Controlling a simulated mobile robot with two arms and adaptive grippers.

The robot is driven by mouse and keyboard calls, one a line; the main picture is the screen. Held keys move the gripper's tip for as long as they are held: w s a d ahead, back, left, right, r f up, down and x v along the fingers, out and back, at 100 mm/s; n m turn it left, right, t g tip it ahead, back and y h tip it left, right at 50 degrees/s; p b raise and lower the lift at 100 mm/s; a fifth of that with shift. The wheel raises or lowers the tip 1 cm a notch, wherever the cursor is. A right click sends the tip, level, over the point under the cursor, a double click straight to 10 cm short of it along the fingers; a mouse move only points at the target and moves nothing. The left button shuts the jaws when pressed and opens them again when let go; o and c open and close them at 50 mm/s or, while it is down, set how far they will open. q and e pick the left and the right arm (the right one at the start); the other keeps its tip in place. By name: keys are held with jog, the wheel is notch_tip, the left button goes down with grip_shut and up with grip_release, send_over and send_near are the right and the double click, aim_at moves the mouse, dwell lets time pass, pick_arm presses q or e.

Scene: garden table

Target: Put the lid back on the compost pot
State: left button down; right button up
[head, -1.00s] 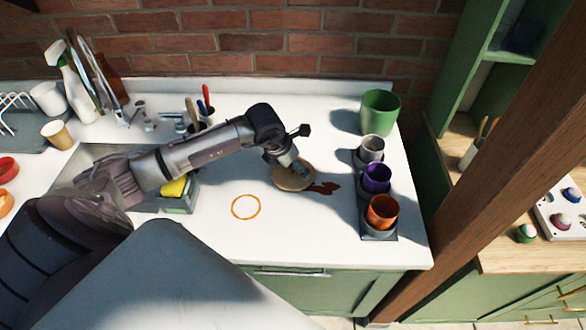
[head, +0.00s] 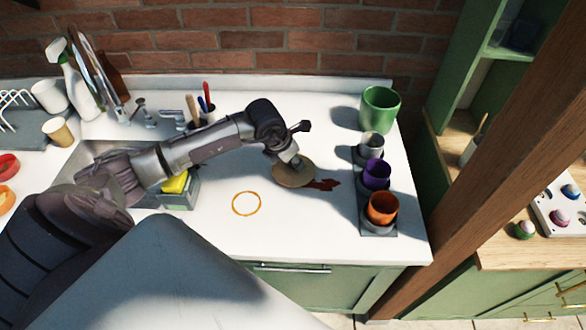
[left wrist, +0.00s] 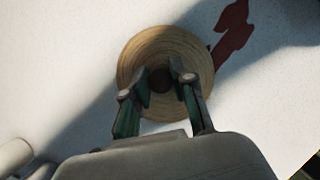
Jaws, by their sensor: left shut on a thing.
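The lid (head: 289,177) is a round, flat, pale wooden disc in the middle of the counter area, beside a dark red stain. It also shows in the left wrist view (left wrist: 190,48), with a dark round knob in its centre. My left gripper (head: 296,162) is over the lid, its two fingers (left wrist: 163,82) on either side of the knob and shut on it. I cannot tell whether the lid touches the counter. The green pot (head: 379,110), which looks like the compost pot, stands upright and open-topped at the back right. My right gripper is not in view.
A grey, a purple (head: 376,173) and an orange cup (head: 382,208) stand in a row on a dark tray (head: 378,234) in front of the green pot. A yellow ring (head: 246,204) lies on the white counter (head: 290,225). A brick wall (head: 270,42) is behind.

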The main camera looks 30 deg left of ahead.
pick_arm(q)
jog(key=shift+s+f, duration=0.3)
jog(key=shift+f, duration=0.15)
jog(key=shift+w+r+b, duration=0.2)
jog(key=shift+r+b, duration=0.25)
jog(key=shift+r, duration=0.05)
notch_tip(320, 180, up, 3)
jog(key=shift+w+f+b, duration=0.1)
jog(key=shift+b, duration=0.6)
jog(key=d+r+b, duration=0.3)
jog(key=d+r, duration=0.4)
jog(key=d, duration=0.4)
jog(key=s+d+f+m+g, duration=0.1)
jog(key=s+m+g, duration=0.3)
jog(key=m, duration=1.2)
jog(key=s+d+f+m+g+y, duration=0.1)
jog(key=s+m+g, duration=0.3)
jog(key=s+m, duration=0.6)
jog(key=m, duration=0.7)
jog(key=shift+s+f+g, duration=0.2)
jog(key=shift+s+g, duration=0.2)
jog(key=shift+d, duration=0.1)
